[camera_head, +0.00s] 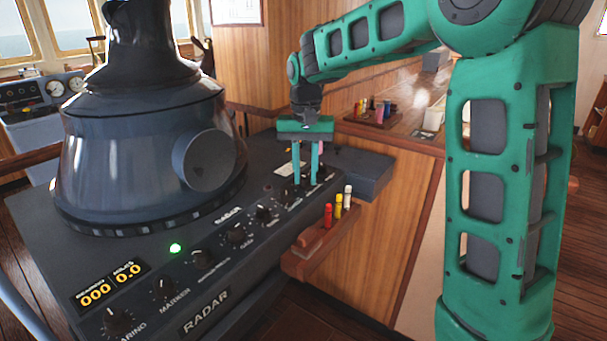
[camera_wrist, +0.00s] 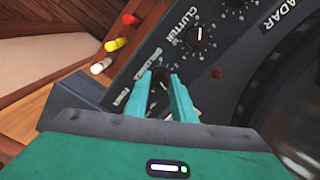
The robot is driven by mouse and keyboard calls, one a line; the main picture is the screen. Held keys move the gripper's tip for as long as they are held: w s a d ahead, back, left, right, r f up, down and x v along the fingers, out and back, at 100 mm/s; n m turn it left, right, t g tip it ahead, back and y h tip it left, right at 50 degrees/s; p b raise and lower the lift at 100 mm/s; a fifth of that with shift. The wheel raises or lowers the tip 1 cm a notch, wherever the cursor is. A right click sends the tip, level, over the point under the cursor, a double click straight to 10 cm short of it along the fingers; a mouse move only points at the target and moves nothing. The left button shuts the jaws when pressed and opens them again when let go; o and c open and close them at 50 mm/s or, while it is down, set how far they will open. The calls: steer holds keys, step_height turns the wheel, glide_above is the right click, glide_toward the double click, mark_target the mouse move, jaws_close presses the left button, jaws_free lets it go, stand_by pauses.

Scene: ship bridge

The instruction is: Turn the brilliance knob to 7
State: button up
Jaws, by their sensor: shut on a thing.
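The brilliance knob (camera_wrist: 160,78) is a small dark knob on the radar panel, between my two green fingers in the wrist view. My gripper (camera_head: 306,181) points down at the far right end of the panel's knob row and is shut on this knob. Its fingers also show in the wrist view (camera_wrist: 164,82). The fingers cover part of the knob and its scale, so its pointer setting cannot be read. The label beside it is small and blurred.
The clutter knob (camera_wrist: 198,36) is close by on the radar console (camera_head: 262,240). The radar's round hood (camera_head: 150,160) rises behind the row. A wooden ledge (camera_head: 300,264) holds red, yellow and white markers (camera_head: 338,206) in front.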

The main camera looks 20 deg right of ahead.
mark_target(305, 177)
steer(key=m, duration=0.4)
steer(key=shift+w, duration=0.1)
steer(key=shift+m, duration=1.9)
steer(key=shift+a, duration=0.1)
steer(key=o, duration=1.1)
steer(key=shift+c, duration=0.2)
step_height(305, 177, up, 11)
steer(key=shift+f, duration=0.15)
